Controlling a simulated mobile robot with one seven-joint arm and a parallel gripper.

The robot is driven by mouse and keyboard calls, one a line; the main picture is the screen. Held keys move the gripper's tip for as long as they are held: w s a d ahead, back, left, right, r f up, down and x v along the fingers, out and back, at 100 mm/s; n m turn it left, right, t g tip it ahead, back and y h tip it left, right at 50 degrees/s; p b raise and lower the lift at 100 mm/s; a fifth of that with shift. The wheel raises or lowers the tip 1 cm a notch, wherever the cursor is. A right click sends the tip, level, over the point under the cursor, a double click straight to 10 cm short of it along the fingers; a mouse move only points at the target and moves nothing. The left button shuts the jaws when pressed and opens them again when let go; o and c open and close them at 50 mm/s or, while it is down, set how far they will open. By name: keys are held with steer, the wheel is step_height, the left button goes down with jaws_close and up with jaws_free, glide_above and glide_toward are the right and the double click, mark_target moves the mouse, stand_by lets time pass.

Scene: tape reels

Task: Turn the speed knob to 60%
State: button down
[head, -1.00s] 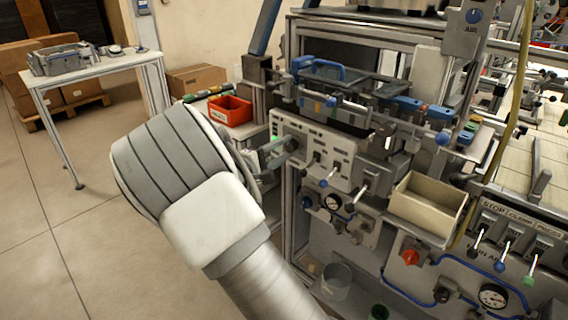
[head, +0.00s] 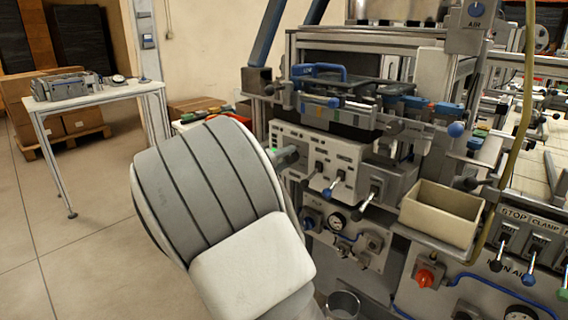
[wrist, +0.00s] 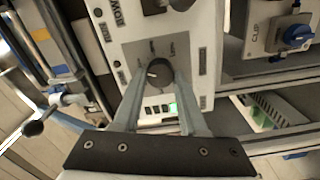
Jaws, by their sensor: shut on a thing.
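The speed knob (wrist: 159,72) is a dark round knob on a white control panel (wrist: 125,20), with a printed scale around it, in the wrist view. My gripper (wrist: 158,84) is shut on the knob, one finger on each side of it. A small green light shows on the panel between the fingers. In the head view, the white panel (head: 345,152) stands on the machine front. My arm hides most of the gripper there, and the knob itself is hard to make out. The exact knob reading is too small to tell.
A beige bin (head: 440,212) sits further right, above a red knob (head: 425,278). A side table (head: 95,95) stands at the back left, with open floor before it.

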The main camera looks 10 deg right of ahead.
steer(key=shift+c, duration=2.2)
jaws_free()
steer(key=p+v, duration=0.3)
steer(key=v, duration=1.4)
steer(key=shift+s+a+p, duration=0.15)
steer(key=shift+p, duration=0.15)
